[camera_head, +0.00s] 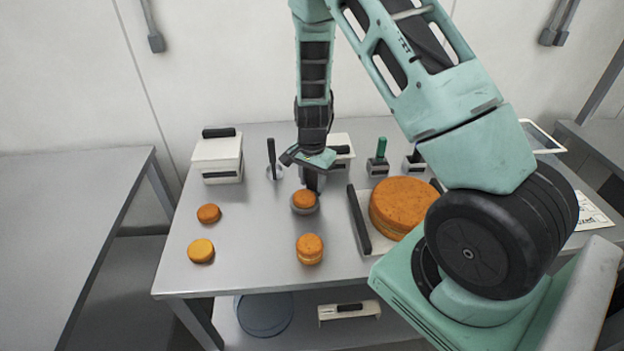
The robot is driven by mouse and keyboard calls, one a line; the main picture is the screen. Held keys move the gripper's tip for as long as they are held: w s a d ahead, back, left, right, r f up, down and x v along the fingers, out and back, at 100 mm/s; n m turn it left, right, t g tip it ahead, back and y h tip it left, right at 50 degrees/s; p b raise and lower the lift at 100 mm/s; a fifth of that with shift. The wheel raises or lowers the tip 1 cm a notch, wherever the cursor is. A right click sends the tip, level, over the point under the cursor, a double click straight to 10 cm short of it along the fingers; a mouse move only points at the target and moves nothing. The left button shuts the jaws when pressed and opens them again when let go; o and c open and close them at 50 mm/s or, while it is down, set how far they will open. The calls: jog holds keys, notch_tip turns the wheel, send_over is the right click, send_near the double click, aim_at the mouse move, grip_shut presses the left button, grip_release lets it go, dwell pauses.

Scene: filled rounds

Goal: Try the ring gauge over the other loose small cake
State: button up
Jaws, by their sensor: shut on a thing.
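My gripper (314,186) points down at the middle of the table and is shut on the grey ring gauge (304,210). The ring sits low around a small orange-brown cake (304,198), whose top shows above the rim. Whether the ring touches the cake or the table is too small to tell. A second small cake (208,213) and a third, paler-topped one (201,250) lie loose at the left. A taller, layered small cake (310,248) stands in front of the ring, apart from it.
A large round cake (400,203) stands on a black-handled tray (359,218) close right of the ring. Behind are a white box (218,160), a black-handled tool (272,158) and a green-handled tool (378,160).

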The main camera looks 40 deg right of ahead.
jog(key=shift+f+b, duration=0.65)
jog(key=shift+f, duration=0.3)
jog(key=shift+r, duration=0.2)
dwell(1.0)
notch_tip(320, 180, up, 9)
jog(key=p, duration=0.8)
jog(key=shift+r, duration=0.2)
dwell(0.8)
